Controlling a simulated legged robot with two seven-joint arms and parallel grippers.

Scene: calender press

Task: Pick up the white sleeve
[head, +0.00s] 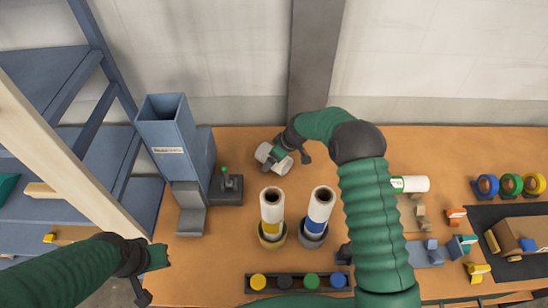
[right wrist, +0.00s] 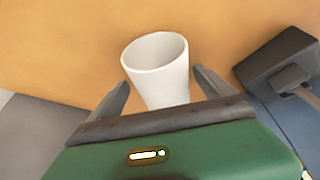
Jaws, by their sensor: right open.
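A plain white sleeve (head: 274,158) lies tilted on the orange tabletop at the back, beside the blue machine. My right gripper (head: 287,153) reaches over it from the right. In the right wrist view the white sleeve (right wrist: 158,70) shows its open round end, between the two spread fingers of my right gripper (right wrist: 160,88). I see a gap on each side of the sleeve near the fingertips; its lower part is hidden behind the gripper body. My left gripper (head: 152,272) is at the lower left, near the table's left edge, away from the sleeve; its fingers are unclear.
Two upright white tubes, with a yellow band (head: 271,212) and a blue band (head: 320,212), stand in front of the sleeve. A blue hopper machine (head: 168,130) stands left. A green-banded white roll (head: 412,184) lies right. A tray (head: 246,283) with coloured discs sits in front.

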